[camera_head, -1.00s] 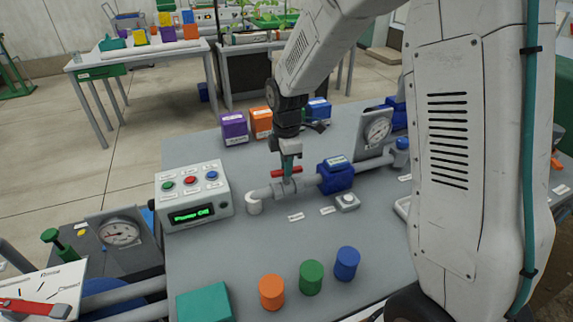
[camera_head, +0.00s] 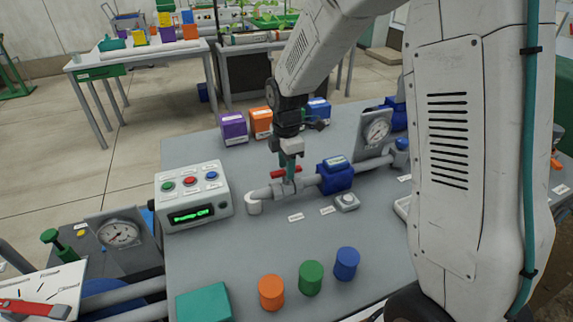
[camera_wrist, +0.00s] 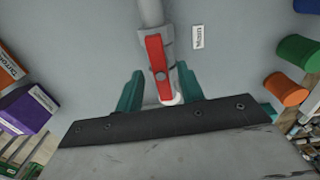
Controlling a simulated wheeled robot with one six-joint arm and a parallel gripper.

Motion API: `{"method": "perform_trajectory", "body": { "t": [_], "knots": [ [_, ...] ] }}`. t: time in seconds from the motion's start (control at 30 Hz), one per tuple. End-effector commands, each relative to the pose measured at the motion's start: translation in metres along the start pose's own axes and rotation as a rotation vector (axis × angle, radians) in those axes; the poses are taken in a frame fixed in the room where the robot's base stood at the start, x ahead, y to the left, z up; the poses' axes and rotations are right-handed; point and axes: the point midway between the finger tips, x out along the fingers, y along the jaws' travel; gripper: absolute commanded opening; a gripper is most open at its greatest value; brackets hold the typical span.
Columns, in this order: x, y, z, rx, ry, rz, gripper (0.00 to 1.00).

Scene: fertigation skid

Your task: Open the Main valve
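The valve has a red lever handle (camera_head: 279,173) on a grey pipe (camera_head: 262,193) on the bench. In the wrist view the red handle (camera_wrist: 156,62) lies nearly along the pipe. My gripper (camera_head: 289,170) points down at the valve in the head view and partly hides the handle. In the wrist view my gripper (camera_wrist: 160,88) has its two green fingers apart, one on each side of the handle, with visible gaps. Nothing is held. A small label (camera_wrist: 198,37) lies beside the pipe; its text is too small to read surely.
A control box (camera_head: 194,195) with buttons and a green display stands left of the pipe. A blue pipe fitting (camera_head: 335,176) is right of the handle. Orange, green and blue cylinders (camera_head: 310,278) stand in front. Purple and orange boxes (camera_head: 234,127) stand behind.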

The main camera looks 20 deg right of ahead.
Motion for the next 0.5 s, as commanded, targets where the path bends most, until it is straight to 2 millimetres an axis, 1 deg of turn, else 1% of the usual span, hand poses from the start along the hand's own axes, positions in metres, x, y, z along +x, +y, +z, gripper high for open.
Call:
{"method": "perform_trajectory", "body": {
  "t": [0.17,0.27,0.37,0.5],
  "knots": [
    [-0.001,0.000,0.000,0.000,0.000,-0.001,0.38],
    [-0.008,0.000,0.000,0.001,0.000,0.001,0.38],
    [-0.024,0.000,0.000,0.001,0.000,0.003,0.38],
    [-0.049,0.001,0.000,0.001,0.000,0.003,0.38]
  ]
}}
